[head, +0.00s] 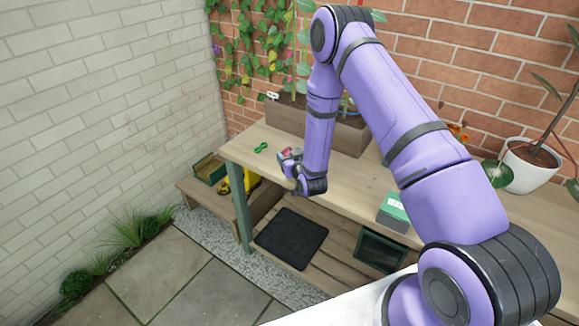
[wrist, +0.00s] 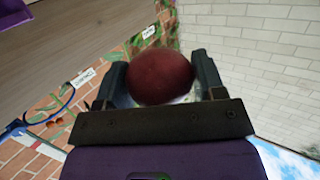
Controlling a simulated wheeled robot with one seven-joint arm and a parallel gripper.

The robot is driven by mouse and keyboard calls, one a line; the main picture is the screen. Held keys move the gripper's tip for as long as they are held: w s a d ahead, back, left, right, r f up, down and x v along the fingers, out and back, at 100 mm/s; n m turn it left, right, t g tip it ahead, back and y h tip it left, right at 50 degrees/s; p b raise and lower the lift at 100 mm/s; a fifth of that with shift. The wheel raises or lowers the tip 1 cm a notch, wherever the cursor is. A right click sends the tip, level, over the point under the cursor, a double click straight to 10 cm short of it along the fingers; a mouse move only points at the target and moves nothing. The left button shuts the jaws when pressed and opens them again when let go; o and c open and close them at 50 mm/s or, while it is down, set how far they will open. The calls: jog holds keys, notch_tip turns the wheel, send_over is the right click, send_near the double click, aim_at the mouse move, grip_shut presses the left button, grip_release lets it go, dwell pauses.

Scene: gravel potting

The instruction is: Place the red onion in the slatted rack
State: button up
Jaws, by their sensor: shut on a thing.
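The red onion (wrist: 162,76) is round and dark red, held between the two dark fingers of my gripper (wrist: 160,85) in the wrist view. In the head view my gripper (head: 288,158) is by the left end of the wooden table, and only a small red patch of the onion (head: 287,152) shows. I cannot pick out the slatted rack for certain. A green-edged open box (head: 209,168) with a brownish inside stands on the low bench at left; its slats cannot be made out. A dark green box (head: 380,250) is on the lower shelf.
The wooden table (head: 350,190) bears a green item (head: 261,147), planter boxes (head: 345,135) at the back, a green-and-white box (head: 393,212) and a white pot (head: 528,165). Below are a black mat (head: 291,239) and something yellow (head: 251,181). Paving at front left is clear.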

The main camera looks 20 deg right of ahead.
jog(key=shift+a+f, duration=0.1)
jog(key=shift+f, duration=2.55)
jog(key=shift+f, duration=0.1)
jog(key=o, duration=0.7)
